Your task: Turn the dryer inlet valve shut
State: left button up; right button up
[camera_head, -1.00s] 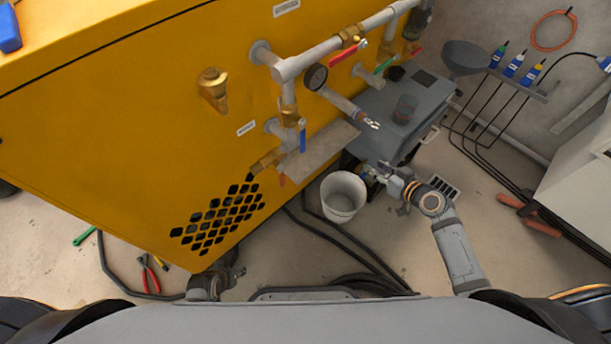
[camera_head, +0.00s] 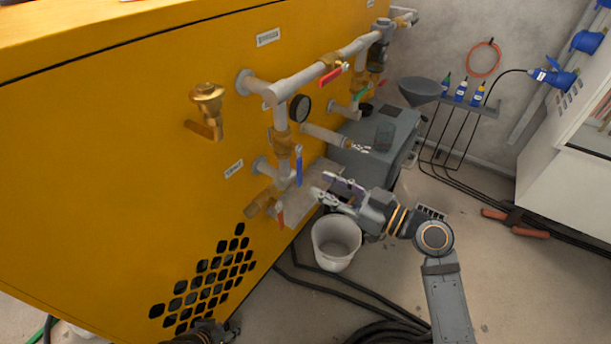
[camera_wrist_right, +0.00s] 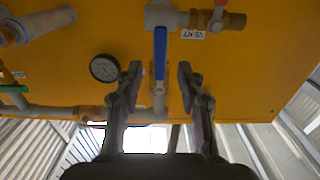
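Brass valves with coloured levers sit on the grey pipework of the yellow cabinet. A blue lever (camera_head: 299,166) hangs down the vertical pipe; red levers (camera_head: 331,76) and a green lever (camera_head: 362,97) are on other valves. The labels are too small to tell which is the dryer inlet valve. My right gripper (camera_head: 322,187) is open and empty, just right of and below the blue lever. In the right wrist view the blue lever (camera_wrist_right: 160,52) lies in line with the gap between the open fingers (camera_wrist_right: 159,70), apart from both. My left gripper (camera_head: 208,332) is partly cut off at the bottom.
A pressure gauge (camera_head: 299,108) and a capped pipe stub (camera_head: 326,134) are close to the levers. A brass fitting (camera_head: 207,108) juts out at left. A white bucket (camera_head: 337,243) and dark hoses (camera_head: 330,290) are on the floor below. A grey box (camera_head: 372,150) stands behind.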

aim_at(301, 174)
jog(key=x, duration=0.6)
jog(key=shift+c, duration=0.3)
grip_shut()
